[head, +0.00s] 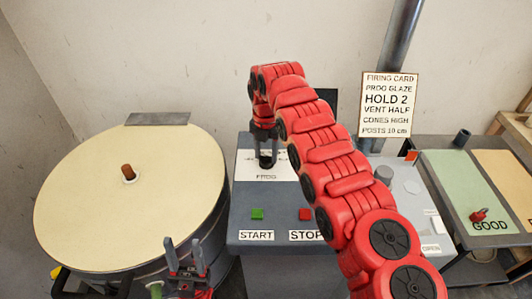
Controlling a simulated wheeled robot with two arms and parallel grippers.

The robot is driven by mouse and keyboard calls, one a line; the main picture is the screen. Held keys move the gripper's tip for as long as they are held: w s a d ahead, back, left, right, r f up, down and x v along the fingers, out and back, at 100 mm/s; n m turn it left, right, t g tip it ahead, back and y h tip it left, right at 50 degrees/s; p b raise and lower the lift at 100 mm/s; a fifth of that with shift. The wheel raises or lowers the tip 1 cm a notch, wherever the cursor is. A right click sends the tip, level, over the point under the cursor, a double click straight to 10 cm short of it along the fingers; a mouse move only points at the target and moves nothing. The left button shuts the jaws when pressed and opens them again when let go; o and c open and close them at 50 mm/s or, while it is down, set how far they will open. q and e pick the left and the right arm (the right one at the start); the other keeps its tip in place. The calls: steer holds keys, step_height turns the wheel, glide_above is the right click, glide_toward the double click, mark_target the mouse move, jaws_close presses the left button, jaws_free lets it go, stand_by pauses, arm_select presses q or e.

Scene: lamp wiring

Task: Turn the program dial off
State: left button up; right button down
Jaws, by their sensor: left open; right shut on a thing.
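The control panel (247,220) stands in the middle, with a white plate (247,168) on it marked with a word that looks like PROG. My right gripper (266,162) reaches down onto this plate and is shut on the program dial. The fingers and arm hide the dial and part of its scale, so its setting cannot be read. My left gripper (184,254) is open and empty, low in the view in front of the round kiln, apart from the panel.
The kiln's pale lid (90,215) with a brown plug (127,171) fills the left. A green START button (257,213) and red STOP button (305,214) are on the panel. A firing card (388,103), pipe (398,45) and green GOOD mat (455,185) are right.

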mark_target(265, 156)
steer(key=shift+c, duration=1.5)
jaws_free()
step_height(265, 156, up, 3)
steer(key=shift+a+r+b, duration=0.1)
steer(key=shift+b, duration=0.2)
step_height(265, 156, up, 14)
steer(key=p, duration=1.3)
steer(key=shift+s, duration=0.1)
